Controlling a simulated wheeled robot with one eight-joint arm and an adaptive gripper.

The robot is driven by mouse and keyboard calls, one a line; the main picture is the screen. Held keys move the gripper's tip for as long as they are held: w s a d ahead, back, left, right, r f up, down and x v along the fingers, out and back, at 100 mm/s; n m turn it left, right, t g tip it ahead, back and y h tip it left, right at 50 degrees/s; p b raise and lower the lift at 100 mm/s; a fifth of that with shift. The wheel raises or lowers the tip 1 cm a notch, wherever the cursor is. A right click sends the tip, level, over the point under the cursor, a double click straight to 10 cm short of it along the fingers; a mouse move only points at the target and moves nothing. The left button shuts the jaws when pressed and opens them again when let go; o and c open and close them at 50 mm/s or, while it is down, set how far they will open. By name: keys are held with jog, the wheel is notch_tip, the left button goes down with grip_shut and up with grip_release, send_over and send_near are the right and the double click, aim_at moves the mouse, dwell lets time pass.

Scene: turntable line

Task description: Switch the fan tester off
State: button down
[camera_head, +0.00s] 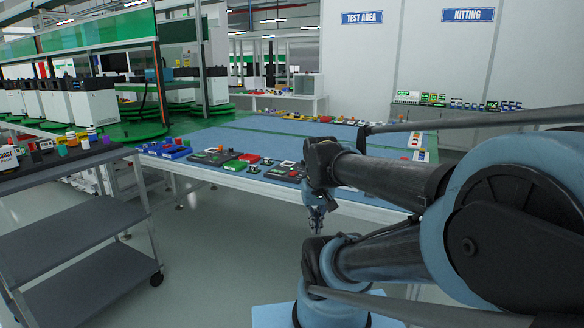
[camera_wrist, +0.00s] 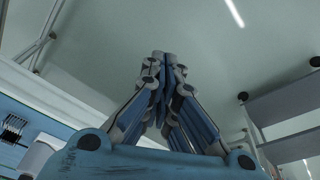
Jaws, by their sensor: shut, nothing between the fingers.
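My gripper (camera_head: 316,230) hangs in front of the near edge of the long blue-topped table (camera_head: 350,156), below the level of its top and over the floor. Its fingers are closed together and empty, as the wrist view (camera_wrist: 165,62) shows. Small devices in red, green, black and blue stand along the table's near edge, among them a dark flat box with a green face (camera_head: 234,166). I cannot tell which of these, if any, is the fan tester. My arm hides the right part of the table. No switch can be made out.
A grey shelf cart (camera_head: 72,235) stands at the left with small items on top. White machines (camera_head: 93,100) stand on green round platforms behind it. The floor between cart and table is clear. More small items line the table's far edge (camera_head: 300,117).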

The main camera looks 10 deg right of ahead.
jog(key=w+r+m+h, duration=0.1)
jog(key=w+r+m, duration=0.1)
jog(key=w+r, duration=0.55)
jog(key=w+r+m, duration=0.1)
jog(key=w+r, duration=0.4)
jog(key=w, duration=0.6)
jog(key=w+r+m, duration=0.2)
jog(key=w, duration=0.8)
jog(key=w+a+r+m+t+h, duration=0.1)
jog(key=w+r, duration=0.1)
jog(key=w, duration=0.8)
jog(key=shift+w+a+m, duration=0.25)
jog(key=shift+m, duration=0.15)
send_over(293, 173)
jog(key=x, duration=0.2)
jog(key=s+x, duration=0.1)
jog(key=x, duration=0.2)
jog(key=a+x, duration=0.1)
jog(key=x, duration=0.2)
jog(key=shift+s+f, duration=0.25)
jog(key=shift+f, duration=0.35)
jog(key=f, duration=0.3)
jog(key=shift+s+a, duration=0.25)
jog(key=shift+s, duration=0.15)
jog(key=shift+s+a+f, duration=0.15)
jog(key=shift+s+f, duration=0.05)
jog(key=shift+f, duration=0.35)
